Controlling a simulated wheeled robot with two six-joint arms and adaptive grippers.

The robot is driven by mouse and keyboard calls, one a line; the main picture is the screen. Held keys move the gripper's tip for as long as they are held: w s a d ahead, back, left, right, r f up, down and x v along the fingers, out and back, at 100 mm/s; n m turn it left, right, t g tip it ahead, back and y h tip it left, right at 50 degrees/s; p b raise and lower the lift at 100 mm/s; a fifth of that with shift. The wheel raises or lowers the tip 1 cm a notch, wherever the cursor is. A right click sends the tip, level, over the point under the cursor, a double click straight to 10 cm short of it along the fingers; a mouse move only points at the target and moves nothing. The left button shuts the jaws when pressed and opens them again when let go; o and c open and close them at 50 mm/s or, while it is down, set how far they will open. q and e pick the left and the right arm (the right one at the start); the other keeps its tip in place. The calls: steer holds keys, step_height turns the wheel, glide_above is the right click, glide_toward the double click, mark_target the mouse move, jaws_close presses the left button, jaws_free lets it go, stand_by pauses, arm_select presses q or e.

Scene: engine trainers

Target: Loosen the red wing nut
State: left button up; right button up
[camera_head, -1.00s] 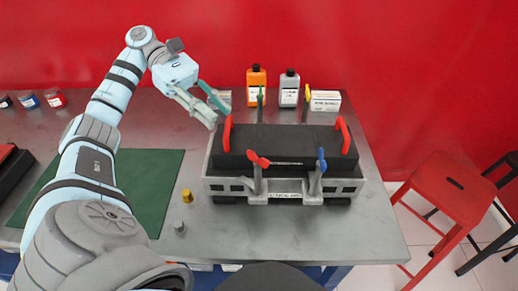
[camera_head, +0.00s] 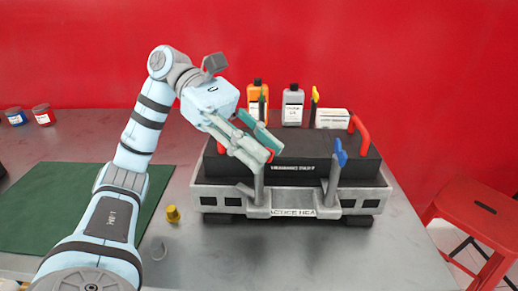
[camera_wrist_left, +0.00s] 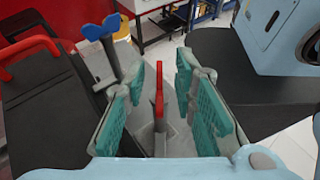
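The red wing nut (camera_head: 271,156) sits on the front left post of the engine block and is mostly hidden by my fingers in the head view. In the left wrist view the red wing nut (camera_wrist_left: 159,92) stands upright between the two teal finger pads, with a gap on each side. My left gripper (camera_head: 264,151) is open around it and reaches in from the upper left; it also shows in the left wrist view (camera_wrist_left: 160,72). My right gripper is not in view.
The engine block (camera_head: 290,198) also bears a blue wing nut (camera_head: 340,152), a yellow one (camera_head: 315,94) and a red handle (camera_head: 361,132). Bottles (camera_head: 292,106) stand behind. A small yellow part (camera_head: 173,214) is left of the block. The green mat (camera_head: 45,210) is bare.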

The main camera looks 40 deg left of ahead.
arm_select(q)
jaws_close()
steer(key=shift+s+r, duration=0.1)
stand_by(0.7)
